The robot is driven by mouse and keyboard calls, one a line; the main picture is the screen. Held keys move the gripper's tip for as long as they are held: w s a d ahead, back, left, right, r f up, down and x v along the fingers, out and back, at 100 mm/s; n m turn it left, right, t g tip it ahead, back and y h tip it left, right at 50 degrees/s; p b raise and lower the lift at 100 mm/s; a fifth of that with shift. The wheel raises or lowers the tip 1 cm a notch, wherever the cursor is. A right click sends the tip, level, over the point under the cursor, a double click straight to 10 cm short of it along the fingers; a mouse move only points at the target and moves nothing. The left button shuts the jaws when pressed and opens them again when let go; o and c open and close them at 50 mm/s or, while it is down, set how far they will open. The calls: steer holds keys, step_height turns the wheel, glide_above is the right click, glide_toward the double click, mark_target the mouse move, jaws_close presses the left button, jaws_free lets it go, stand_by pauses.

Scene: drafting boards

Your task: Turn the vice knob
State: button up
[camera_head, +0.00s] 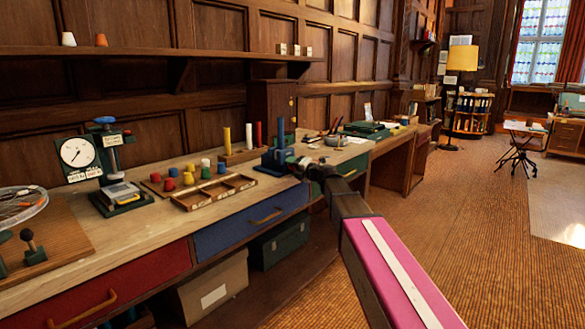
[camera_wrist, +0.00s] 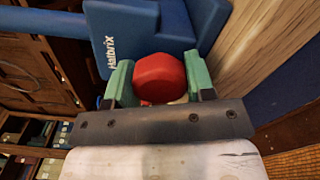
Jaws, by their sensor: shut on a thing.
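The blue vice (camera_head: 279,158) stands near the front edge of the workbench, with an upright blue bar at it. In the wrist view the blue vice body (camera_wrist: 172,28) fills the top, with white lettering on its face. Its red knob (camera_wrist: 160,76) sits between the two green fingers of my gripper (camera_wrist: 159,88), which is shut on it. In the head view my gripper (camera_head: 311,170) reaches the vice from the right, and the red knob cannot be made out there.
A wooden compartment tray (camera_head: 213,192) lies left of the vice, with several coloured pieces behind it. A peg stand (camera_head: 240,157) is behind. A dial gauge (camera_head: 78,153) stands farther left. Blue drawer (camera_head: 250,222) fronts the bench. The floor to the right is open.

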steer(key=shift+s+f, duration=0.1)
steer(key=o, duration=0.9)
